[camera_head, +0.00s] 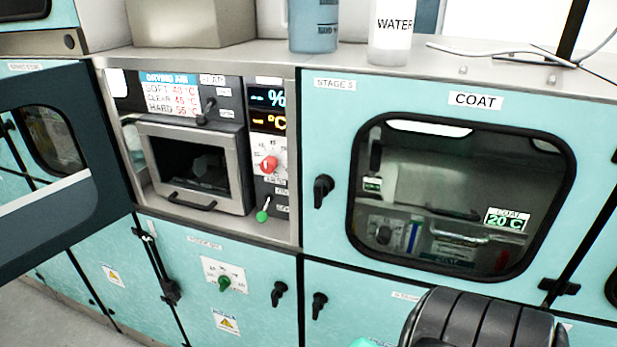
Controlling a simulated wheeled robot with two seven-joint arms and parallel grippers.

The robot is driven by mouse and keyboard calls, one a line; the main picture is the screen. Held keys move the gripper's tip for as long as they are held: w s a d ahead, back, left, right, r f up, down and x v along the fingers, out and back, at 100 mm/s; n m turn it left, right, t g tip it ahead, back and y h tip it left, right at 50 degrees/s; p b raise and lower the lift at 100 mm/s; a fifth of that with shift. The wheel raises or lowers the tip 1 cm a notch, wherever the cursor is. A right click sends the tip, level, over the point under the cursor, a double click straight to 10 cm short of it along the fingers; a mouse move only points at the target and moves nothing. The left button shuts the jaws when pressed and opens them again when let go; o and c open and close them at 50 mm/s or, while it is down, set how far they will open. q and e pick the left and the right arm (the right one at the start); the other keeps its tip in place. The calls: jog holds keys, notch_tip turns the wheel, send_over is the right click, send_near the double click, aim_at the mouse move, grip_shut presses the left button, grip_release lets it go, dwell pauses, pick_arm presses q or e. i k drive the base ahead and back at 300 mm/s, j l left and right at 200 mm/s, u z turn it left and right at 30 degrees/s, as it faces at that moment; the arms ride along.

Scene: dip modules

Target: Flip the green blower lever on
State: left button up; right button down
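The green blower lever (262,215) is on the narrow control panel right of the drying oven. Its green tip points down and slightly left from its pivot; small labels sit beside it, too small to read. A red knob (268,164) is above it on the same panel. Neither of my grippers is in view. A black ribbed part, likely a link of my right arm, shows at the bottom right, well away from the lever.
An open dark door (110,150) juts out at the left. The oven's small door (197,170) is shut. A green dial (224,283) is on the cabinet below. The COAT door (325,130) is shut at right. Bottles, including a WATER bottle (391,45), stand on top.

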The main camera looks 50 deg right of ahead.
aim_at(261, 217)
jog(key=z, duration=1.25)
